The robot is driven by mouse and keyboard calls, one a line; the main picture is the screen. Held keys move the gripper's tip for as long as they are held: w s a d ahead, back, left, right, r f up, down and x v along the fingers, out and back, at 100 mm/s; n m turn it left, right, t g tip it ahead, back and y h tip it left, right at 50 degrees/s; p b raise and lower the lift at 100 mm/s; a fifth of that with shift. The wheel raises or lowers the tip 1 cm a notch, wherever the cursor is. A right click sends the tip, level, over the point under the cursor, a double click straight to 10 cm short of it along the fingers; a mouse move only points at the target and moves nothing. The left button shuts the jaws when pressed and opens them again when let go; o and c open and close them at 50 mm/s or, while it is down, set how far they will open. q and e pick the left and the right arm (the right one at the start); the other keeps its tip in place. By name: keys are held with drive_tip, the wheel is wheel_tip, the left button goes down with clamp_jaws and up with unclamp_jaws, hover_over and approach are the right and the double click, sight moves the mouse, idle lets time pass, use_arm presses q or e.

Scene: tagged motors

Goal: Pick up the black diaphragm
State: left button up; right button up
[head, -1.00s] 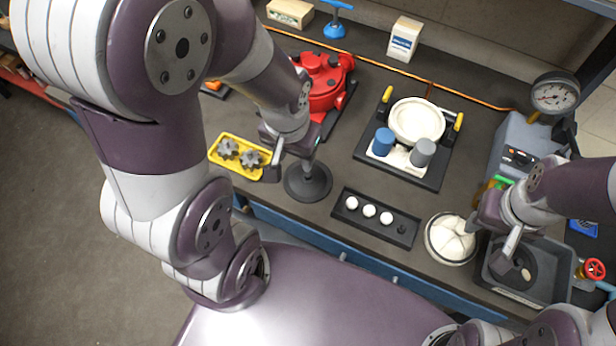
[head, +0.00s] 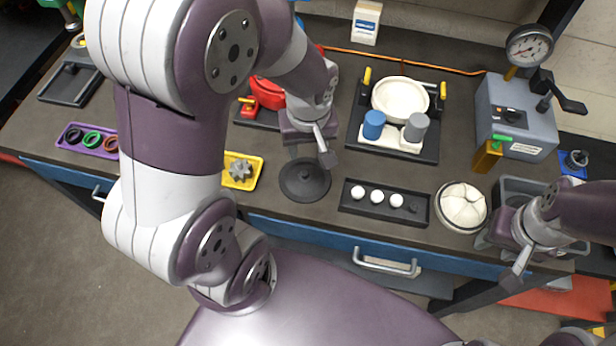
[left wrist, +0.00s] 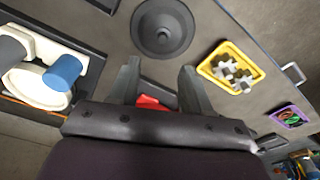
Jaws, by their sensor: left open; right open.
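The black diaphragm (head: 305,182) is a round dark disc with a raised centre. It lies flat on the dark bench, to the right of the yellow tray. It also shows in the left wrist view (left wrist: 160,30), beyond my fingertips. My left gripper (head: 311,158) is open and empty, above the bench by the diaphragm's far side; its fingers also show in the left wrist view (left wrist: 157,72). They do not touch the disc. My right gripper (head: 518,262) is open by the front of the grey bin at the right; its fingers are partly hidden.
A black tray (head: 347,205) with several small white balls lies right of the diaphragm. The yellow tray (head: 256,172) holds grey gears. A red pump part (head: 264,93) and a fixture with blue and grey cylinders (head: 432,150) stand behind.

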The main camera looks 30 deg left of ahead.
sight(305, 173)
use_arm(q)
drive_tip(key=f, duration=0.7)
drive_tip(key=a+f+b, duration=0.1)
drive_tip(key=f, duration=0.3)
drive_tip(key=shift+w, duration=0.35)
drive_tip(key=shift+r, duration=0.15)
clamp_jaws()
